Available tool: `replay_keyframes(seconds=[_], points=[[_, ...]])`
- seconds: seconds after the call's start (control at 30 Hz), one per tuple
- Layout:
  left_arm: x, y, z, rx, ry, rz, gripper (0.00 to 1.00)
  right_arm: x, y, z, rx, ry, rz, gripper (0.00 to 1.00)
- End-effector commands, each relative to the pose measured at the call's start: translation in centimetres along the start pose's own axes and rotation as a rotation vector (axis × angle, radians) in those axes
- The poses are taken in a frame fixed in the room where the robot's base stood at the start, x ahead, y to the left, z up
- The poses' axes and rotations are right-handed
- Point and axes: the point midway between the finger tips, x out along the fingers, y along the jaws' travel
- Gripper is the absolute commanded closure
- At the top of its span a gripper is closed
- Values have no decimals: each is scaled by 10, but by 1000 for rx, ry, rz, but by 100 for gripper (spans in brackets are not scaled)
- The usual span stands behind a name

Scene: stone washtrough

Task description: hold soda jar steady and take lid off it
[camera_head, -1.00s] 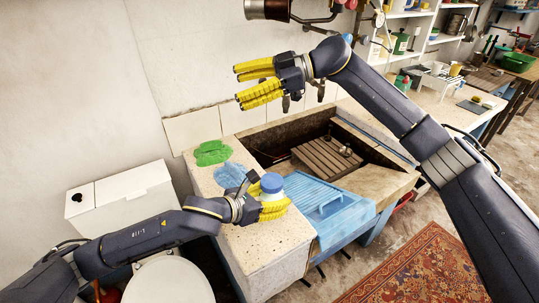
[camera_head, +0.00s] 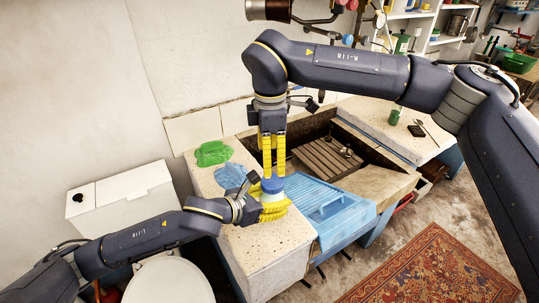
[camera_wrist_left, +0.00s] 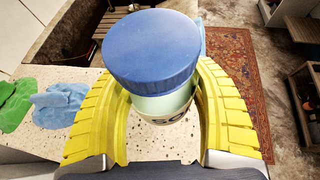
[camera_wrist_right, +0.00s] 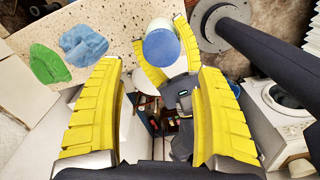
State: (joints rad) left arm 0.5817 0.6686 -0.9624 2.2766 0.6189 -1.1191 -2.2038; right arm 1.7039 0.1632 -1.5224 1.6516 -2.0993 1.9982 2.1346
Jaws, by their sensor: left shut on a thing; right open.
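The soda jar (camera_wrist_left: 168,106) is pale with dark lettering and stands upright on the speckled stone ledge. Its round blue lid (camera_head: 272,185) is on top; the lid also shows in the left wrist view (camera_wrist_left: 151,50) and the right wrist view (camera_wrist_right: 161,47). My left gripper (camera_head: 270,211) is shut around the jar's body, below the lid, and hides much of the jar in the head view. My right gripper (camera_head: 273,176) points down over the lid with open, empty fingers. In the right wrist view the lid lies ahead between the fingertips; whether they touch it I cannot tell.
A green cloth (camera_head: 213,153) and a blue cloth (camera_head: 229,175) lie on the ledge (camera_head: 262,246) behind the jar. A blue draining board (camera_head: 330,203) is right of it, beside the trough with a wooden grate (camera_head: 326,157). The ledge's front is bare.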

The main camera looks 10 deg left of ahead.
Motion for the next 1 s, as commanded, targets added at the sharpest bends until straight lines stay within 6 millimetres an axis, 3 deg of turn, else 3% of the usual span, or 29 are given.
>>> replay_keyframes(seconds=[0.6,1.0], points=[[0,0,1,0,-2,0,100,66,0,0,0,3,-2,28],[0,0,1,0,-2,0,100,79,0,0,0,3,-1,28]])
